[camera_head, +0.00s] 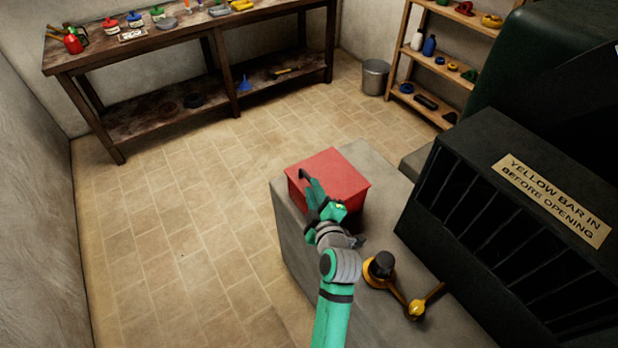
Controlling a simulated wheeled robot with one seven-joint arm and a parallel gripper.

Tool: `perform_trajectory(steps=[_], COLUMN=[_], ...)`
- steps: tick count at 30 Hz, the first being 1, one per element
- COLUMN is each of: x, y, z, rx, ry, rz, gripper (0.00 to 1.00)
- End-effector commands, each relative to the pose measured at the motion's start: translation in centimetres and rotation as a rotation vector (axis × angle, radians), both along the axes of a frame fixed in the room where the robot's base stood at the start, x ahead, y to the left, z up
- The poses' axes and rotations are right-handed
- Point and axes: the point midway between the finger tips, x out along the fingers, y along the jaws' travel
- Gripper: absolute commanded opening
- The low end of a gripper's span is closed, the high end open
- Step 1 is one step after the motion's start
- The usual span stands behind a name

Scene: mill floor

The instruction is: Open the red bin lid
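The red bin (343,177) is a box with a flat red top, standing on a grey block (290,222). Its lid looks shut, with the top lying flat. My green arm reaches up from the bottom of the view, and my gripper (309,184) is at the left front side of the bin, overlapping it in the picture. A dark curved finger shows near the bin's left edge. I cannot tell whether the gripper touches the bin or whether its fingers are apart. The arm hides part of the bin's front.
A yellow bar with a dark knob (381,264) lies on the block right of my arm. A black slatted machine (470,200) with a sign reading "YELLOW BAR IN BEFORE OPENING" stands at right. A workbench, bucket (375,77) and shelf are behind. The tiled floor at left is clear.

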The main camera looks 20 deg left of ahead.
Motion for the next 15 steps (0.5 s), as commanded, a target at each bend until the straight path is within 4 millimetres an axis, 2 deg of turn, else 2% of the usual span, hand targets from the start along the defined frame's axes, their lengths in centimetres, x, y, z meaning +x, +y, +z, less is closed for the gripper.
perform_trajectory(steps=[6, 15], x=[3.0, 4.9], y=[1.9, 3.0], z=[-0.7, -1.2], rx=[0.001, 0.000], ry=[-0.001, 0.000], rz=[0.000, -0.001], gripper=[0.18, 0.18])
